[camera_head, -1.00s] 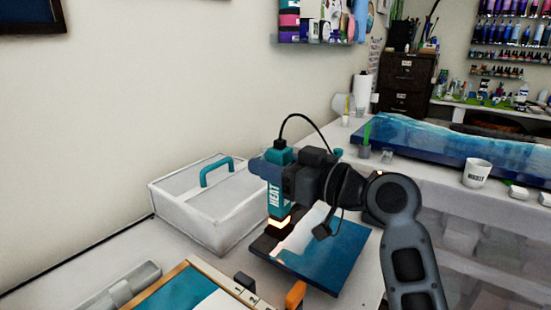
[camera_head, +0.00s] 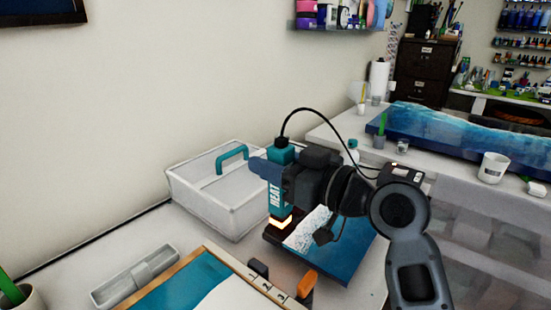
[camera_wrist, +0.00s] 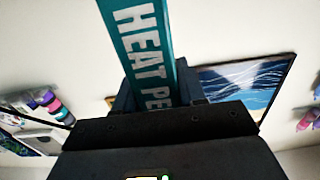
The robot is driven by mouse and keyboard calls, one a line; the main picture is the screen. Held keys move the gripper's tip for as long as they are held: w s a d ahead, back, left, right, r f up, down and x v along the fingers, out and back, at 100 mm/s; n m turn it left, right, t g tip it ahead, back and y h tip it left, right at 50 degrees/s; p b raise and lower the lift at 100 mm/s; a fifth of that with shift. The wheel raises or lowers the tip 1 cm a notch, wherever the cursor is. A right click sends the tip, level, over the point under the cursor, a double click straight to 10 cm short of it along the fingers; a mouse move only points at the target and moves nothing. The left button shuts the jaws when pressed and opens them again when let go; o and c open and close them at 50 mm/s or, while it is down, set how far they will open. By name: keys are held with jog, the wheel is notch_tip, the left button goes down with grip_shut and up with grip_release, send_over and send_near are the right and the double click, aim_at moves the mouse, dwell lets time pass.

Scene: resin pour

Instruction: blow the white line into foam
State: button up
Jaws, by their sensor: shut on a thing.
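My gripper (camera_head: 266,170) is shut on a teal heat tool (camera_head: 279,200) lettered HEAT, held upright. In the wrist view the heat tool (camera_wrist: 141,45) fills the upper middle, with lettering HEAT PE. Its tip glows orange-white just above the left part of a blue panel (camera_head: 345,262). The white line (camera_head: 309,230) on that panel looks broken and speckled, like lace. My arm hides part of the panel's far side. I cannot tell whether the tip touches the panel.
A white caddy (camera_head: 207,203) with a teal handle stands behind left. A grey tray (camera_head: 135,277) lies left. A long blue wave piece (camera_head: 470,140) and a mug (camera_head: 493,167) occupy the back bench.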

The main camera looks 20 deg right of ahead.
notch_tip(320, 180, up, 8)
jog(key=p, duration=0.5)
dwell(1.0)
jog(key=shift+d, duration=0.1)
dwell(1.0)
